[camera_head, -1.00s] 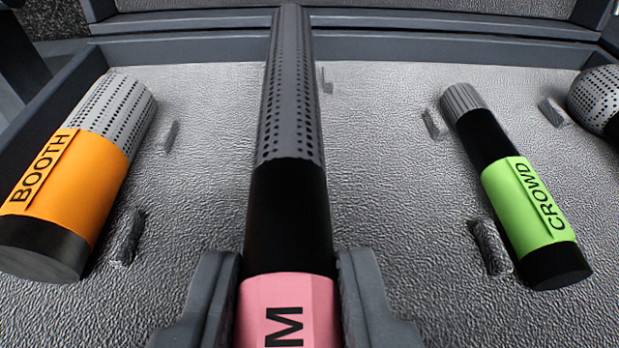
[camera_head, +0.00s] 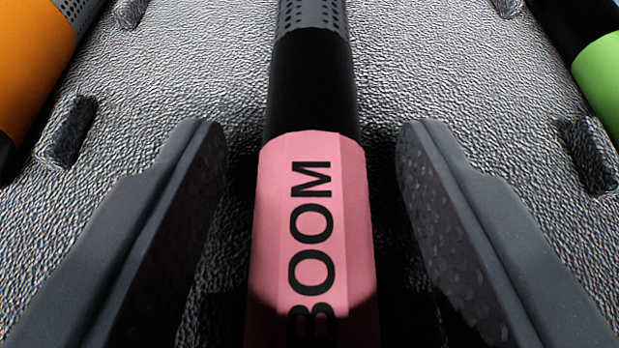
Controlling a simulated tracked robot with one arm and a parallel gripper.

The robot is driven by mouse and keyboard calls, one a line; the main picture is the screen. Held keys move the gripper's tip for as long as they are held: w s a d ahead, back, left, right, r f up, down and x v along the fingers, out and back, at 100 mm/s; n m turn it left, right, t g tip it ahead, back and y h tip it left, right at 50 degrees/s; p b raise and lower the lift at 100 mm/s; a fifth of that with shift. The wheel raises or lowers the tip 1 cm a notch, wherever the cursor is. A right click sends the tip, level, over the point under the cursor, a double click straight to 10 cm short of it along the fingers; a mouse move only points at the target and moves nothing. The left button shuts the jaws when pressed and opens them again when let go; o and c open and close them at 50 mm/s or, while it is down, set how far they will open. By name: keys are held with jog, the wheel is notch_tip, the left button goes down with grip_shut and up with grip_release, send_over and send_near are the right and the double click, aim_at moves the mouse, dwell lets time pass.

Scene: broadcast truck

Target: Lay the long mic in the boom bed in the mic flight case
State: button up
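The long mic (camera_head: 312,95) has a black body, a grey perforated head and a pink band reading BOOM. It lies lengthwise on the grey textured foam of the mic flight case (camera_head: 450,60), its head running off the top of the view. My gripper (camera_head: 312,150) is open, one finger on each side of the pink band, with a gap to the mic on both sides. The mic's rear end is out of view below. The bed under it is mostly hidden by the mic, shadow and fingers.
An orange-banded mic (camera_head: 32,70) lies at the upper left and a green-banded mic (camera_head: 598,80) at the upper right. Bare foam separates the mics.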

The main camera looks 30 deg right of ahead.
jog(key=shift+r, duration=0.1)
jog(key=p+v, duration=0.1)
jog(key=v, duration=1)
jog(key=shift+p, duration=0.3)
jog(key=shift+s+a+r, duration=0.1)
jog(key=shift+s+a, duration=0.2)
jog(key=shift+s, duration=0.1)
jog(key=w+a+r+n+t+y, duration=0.15)
jog(key=a+r, duration=0.25)
jog(key=r, duration=0.5)
jog(key=w+a+r+n+t+y, duration=0.1)
jog(key=w+a+r+y, duration=0.2)
jog(key=r, duration=0.6)
jog(key=a+r+n+t+y, duration=0.1)
jog(key=a+r+y, duration=0.1)
jog(key=a+r, duration=0.6)
jog(key=s+r+n, duration=0.1)
jog(key=s+r, duration=0.7)
jog(key=r, duration=0.5)
jog(key=s+r+n, duration=0.2)
jog(key=s+r, duration=0.7)
jog(key=r, duration=0.5)
jog(key=shift+s+d+r+t+y, duration=0.15)
jog(key=shift+d+r+t+y, duration=0.1)
jog(key=shift+d+t+y, duration=0.15)
